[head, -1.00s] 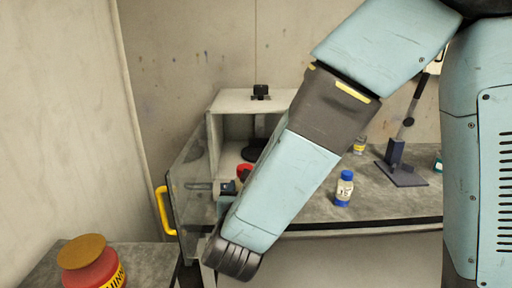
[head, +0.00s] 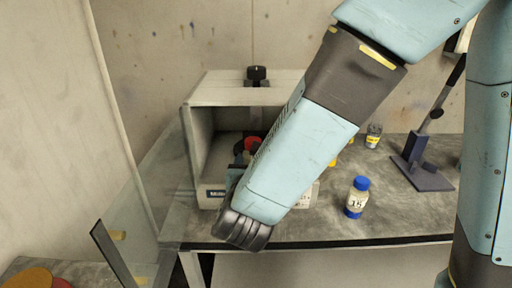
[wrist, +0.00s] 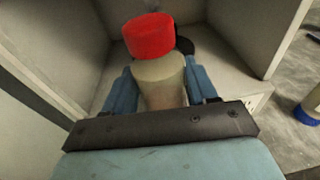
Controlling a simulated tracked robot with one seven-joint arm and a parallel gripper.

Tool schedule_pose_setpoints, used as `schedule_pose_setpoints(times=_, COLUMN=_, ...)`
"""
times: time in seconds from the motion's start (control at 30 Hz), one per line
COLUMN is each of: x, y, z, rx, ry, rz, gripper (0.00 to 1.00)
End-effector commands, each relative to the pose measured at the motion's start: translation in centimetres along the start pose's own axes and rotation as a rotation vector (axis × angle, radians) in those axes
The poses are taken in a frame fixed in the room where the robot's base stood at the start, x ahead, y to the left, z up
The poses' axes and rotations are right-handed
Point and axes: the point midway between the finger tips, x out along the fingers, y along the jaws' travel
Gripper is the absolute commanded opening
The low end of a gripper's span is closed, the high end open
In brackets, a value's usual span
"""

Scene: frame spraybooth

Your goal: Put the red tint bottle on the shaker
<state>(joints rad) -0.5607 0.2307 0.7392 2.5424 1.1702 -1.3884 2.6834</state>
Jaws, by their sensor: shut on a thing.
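The red tint bottle (wrist: 148,36) has a red cap and a pale beige body. My gripper (wrist: 161,82) is shut on its body, with one blue finger on either side, in the wrist view. In the head view my gripper (head: 241,163) is partly hidden behind my forearm, with the red cap (head: 252,143) just beyond it. The shaker (head: 197,93) is a white open-fronted cabinet with a black knob on top. The bottle is at or inside its opening. A dark round part (wrist: 184,46) shows behind the bottle. Whether the bottle's base touches anything is hidden.
The shaker's clear door (head: 150,200) stands swung open at the left. A blue-capped bottle (head: 357,198) and a small yellow-labelled bottle (head: 373,136) stand on the grey bench (head: 330,228), right of my arm. A dark stand (head: 421,175) is farther right. A gold-lidded container (head: 28,277) is at lower left.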

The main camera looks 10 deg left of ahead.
Motion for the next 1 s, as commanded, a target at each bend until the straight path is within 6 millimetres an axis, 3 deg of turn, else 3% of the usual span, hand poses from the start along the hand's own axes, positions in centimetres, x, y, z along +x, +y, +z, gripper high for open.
schedule_pose_setpoints(times=0.27, x=-0.1, y=0.3, z=0.0, rx=0.0, ry=0.0, rz=0.005, gripper=0.13)
schedule_pose_setpoints(times=0.37, x=0.8, y=0.2, z=0.1, rx=0.0, ry=0.0, rz=0.003, gripper=0.13)
schedule_pose_setpoints(times=0.8, x=9.9, y=0.2, z=1.4, rx=0.001, ry=0.001, rz=0.002, gripper=0.13)
schedule_pose_setpoints(times=1.0, x=13.0, y=0.3, z=1.9, rx=0.001, ry=0.0, rz=0.004, gripper=0.13)
